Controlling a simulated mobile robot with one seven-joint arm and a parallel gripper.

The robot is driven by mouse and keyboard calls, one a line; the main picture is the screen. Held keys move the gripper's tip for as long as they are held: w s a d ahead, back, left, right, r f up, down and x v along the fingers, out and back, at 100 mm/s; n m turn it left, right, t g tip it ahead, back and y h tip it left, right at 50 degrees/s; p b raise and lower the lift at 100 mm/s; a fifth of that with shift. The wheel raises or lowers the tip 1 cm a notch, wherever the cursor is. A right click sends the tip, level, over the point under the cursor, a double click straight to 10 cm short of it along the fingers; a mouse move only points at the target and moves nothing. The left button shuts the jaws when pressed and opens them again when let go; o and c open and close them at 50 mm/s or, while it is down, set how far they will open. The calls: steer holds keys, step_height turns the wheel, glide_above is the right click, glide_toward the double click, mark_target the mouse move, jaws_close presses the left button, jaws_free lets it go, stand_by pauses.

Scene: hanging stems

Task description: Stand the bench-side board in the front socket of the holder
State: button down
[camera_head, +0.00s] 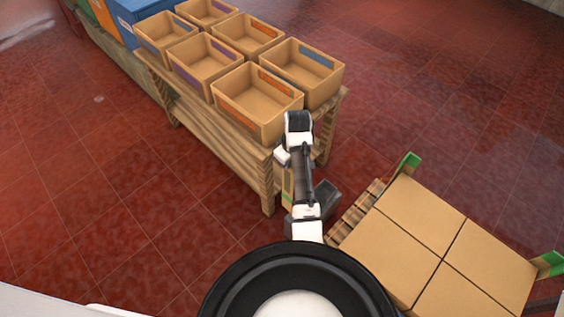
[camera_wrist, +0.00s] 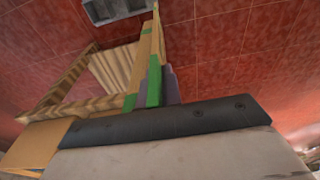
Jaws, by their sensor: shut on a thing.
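A tan board with green bands (camera_wrist: 145,48) rises from between my gripper's fingers in the wrist view. My gripper (camera_wrist: 162,86) is shut on it; a grey-purple finger shows at the board's right side. In the head view a narrow tan and green strip of what seems the same board (camera_head: 288,188) shows just left of my arm, beside the bench. My arm hides most of it, and I cannot make out the fingertips there. I cannot clearly identify the holder or its front socket in either view.
A wooden bench (camera_head: 221,145) bears several open tan bins at the upper left. At the lower right, cartons (camera_head: 424,213) sit on a slatted pallet (camera_head: 358,211), with green-topped corner pieces (camera_head: 411,161). A grey object (camera_wrist: 115,10) shows in the wrist view. Red floor is clear at left.

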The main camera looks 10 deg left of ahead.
steer(key=shift+d+f+b, duration=0.75)
steer(key=shift+d+b, duration=0.95)
steer(key=shift+d, duration=1.3)
step_height(320, 180, down, 8)
steer(key=w+b, duration=0.1)
steer(key=b, duration=0.3)
steer(key=shift+d+f, duration=0.2)
steer(key=shift+f, duration=0.7)
steer(key=c, duration=1.5)
jaws_free()
step_height(320, 180, up, 14)
steer(key=s+d+p, duration=0.1)
steer(key=p, duration=0.3)
steer(key=shift+d, duration=0.2)
steer(key=shift+f, duration=0.1)
